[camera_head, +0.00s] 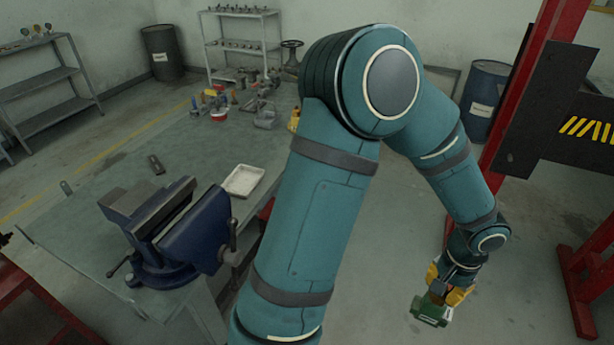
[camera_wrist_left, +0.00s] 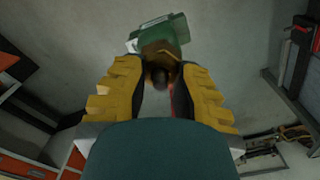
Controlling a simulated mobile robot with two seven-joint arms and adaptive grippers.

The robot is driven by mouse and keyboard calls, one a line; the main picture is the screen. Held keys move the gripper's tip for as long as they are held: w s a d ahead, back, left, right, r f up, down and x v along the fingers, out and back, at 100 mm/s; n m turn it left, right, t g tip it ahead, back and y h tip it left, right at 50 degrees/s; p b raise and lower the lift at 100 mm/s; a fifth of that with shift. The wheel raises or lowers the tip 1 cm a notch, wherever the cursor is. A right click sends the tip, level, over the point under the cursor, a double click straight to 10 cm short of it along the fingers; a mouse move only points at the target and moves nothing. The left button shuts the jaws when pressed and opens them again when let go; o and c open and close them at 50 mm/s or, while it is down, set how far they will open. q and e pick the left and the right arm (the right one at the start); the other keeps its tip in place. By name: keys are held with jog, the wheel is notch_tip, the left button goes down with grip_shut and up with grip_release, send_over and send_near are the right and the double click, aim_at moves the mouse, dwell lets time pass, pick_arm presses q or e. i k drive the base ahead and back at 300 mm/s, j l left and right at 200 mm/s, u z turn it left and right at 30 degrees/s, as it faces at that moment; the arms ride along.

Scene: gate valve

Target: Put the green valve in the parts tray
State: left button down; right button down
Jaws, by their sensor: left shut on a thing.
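The green valve (camera_head: 431,313) hangs at the end of my left arm, over the bare floor at the lower right of the head view. My left gripper (camera_head: 449,293), with yellow fingers, is shut on it. In the left wrist view the valve's green body (camera_wrist_left: 163,34) lies beyond the fingertips, and its darker brown part is between the fingers (camera_wrist_left: 158,78). The parts tray, a shallow white tray (camera_head: 243,181), lies on the workbench, left of my arm and well away from the valve. It looks empty. My right gripper is not in view.
A blue vise (camera_head: 190,235) stands on the workbench (camera_head: 110,190) near the tray. Several small parts stand at the bench's far end. A red post (camera_head: 520,95) and a blue drum (camera_head: 487,95) are at the right. The floor below the valve is clear.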

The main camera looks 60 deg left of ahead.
aim_at(244, 183)
jog(key=i+u, duration=1.05)
jog(key=u, duration=0.15)
jog(key=i+u, duration=0.4)
jog(key=i+j+u, duration=0.2)
jog(key=u, duration=0.15)
jog(key=i+j+u, duration=0.1)
jog(key=i+u, duration=0.3)
jog(key=i+j+u, duration=0.2)
jog(key=i, duration=0.15)
